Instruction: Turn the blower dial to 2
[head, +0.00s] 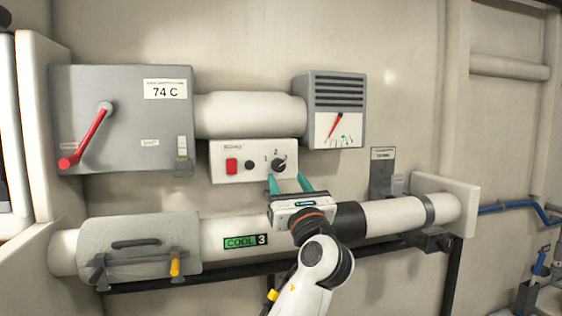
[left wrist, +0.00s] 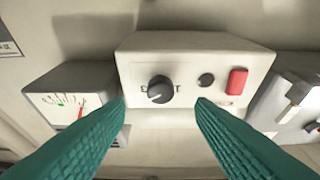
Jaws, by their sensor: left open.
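The blower panel (head: 228,174) is a white box on the wall with a red switch (head: 231,166), a small black knob (head: 250,165) and the black blower dial (head: 279,165). Marks 1 and 2 are readable around the dial. Its pointer looks turned to the upper right, past the 2. The left wrist view shows the dial (left wrist: 160,90) upside down, with its light mark toward the lower left. My left gripper (head: 288,181) is open, its teal fingers just below and in front of the dial. In the wrist view the fingers (left wrist: 158,106) lie either side of it, apart from it.
A grey box with a red lever (head: 88,135) and a 74 C label stands left. A gauge box (head: 338,110) with a red needle is upper right of the panel. A large white duct (head: 390,214) with a COOL 3 label (head: 245,242) runs below. A grey switch box (head: 382,178) is at right.

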